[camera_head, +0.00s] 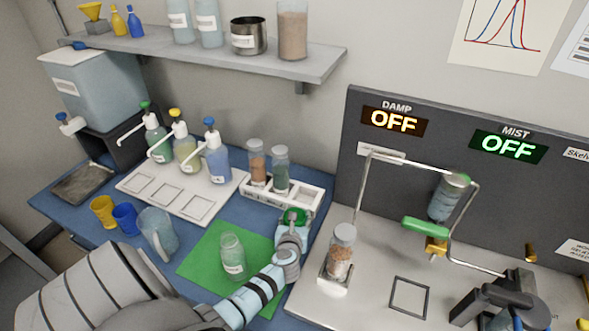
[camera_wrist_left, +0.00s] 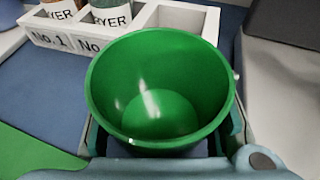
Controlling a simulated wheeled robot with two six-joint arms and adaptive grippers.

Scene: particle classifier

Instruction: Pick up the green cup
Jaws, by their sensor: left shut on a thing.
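The green cup (camera_head: 294,215) is at the end of my left arm, in front of the white bottle rack. My left gripper (camera_head: 291,230) is shut on it. In the left wrist view the green cup (camera_wrist_left: 160,90) fills the middle, its open mouth towards the camera and its inside empty. My right gripper is not in view.
A green mat (camera_head: 200,262) with a clear bottle (camera_head: 232,256) lies left of my gripper. A white rack (camera_head: 258,202) holds two bottles behind the cup. Yellow (camera_head: 103,211) and blue (camera_head: 125,219) cups and a jug (camera_head: 158,234) stand left. The apparatus base (camera_head: 375,290) is close on the right.

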